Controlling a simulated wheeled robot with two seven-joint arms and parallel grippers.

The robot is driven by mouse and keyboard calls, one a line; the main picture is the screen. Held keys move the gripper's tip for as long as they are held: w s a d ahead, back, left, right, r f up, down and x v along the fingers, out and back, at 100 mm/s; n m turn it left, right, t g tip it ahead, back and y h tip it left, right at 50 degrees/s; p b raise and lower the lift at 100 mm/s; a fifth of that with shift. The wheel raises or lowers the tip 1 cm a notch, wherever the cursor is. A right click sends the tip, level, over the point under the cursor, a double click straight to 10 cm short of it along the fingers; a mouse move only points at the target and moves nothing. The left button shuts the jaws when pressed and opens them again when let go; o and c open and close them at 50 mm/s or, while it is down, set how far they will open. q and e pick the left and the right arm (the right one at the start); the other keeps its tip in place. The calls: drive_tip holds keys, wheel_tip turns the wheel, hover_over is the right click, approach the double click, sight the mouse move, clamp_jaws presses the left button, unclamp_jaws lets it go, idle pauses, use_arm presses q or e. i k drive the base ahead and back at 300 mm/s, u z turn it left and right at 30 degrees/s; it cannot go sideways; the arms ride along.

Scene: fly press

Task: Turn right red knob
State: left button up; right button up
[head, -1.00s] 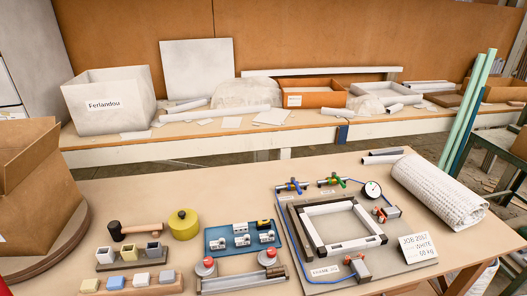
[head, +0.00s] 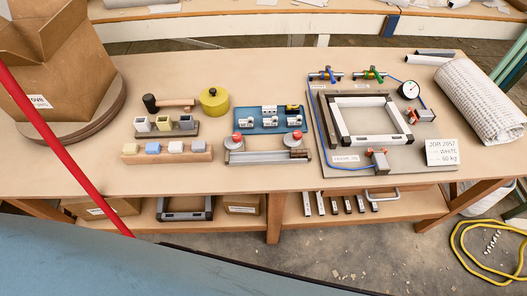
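The right red knob (head: 292,137) sits on a round grey base at the right end of a small metal-railed fixture (head: 268,157) on the table. A matching left red knob (head: 237,137) sits at the fixture's other end. Both knobs are unobstructed, and nothing touches them. Neither of my grippers shows in the head view.
A blue tray (head: 253,124) is just behind the knobs. The framed board (head: 408,160) with a gauge (head: 409,90) stands to their right. A red bar (head: 62,150) slants across the left, and a blue-grey surface (head: 120,265) fills the lower left.

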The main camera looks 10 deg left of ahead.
sight(293, 140)
drive_tip(key=u, duration=2.35)
drive_tip(key=k, duration=0.55)
drive_tip(key=z, duration=0.75)
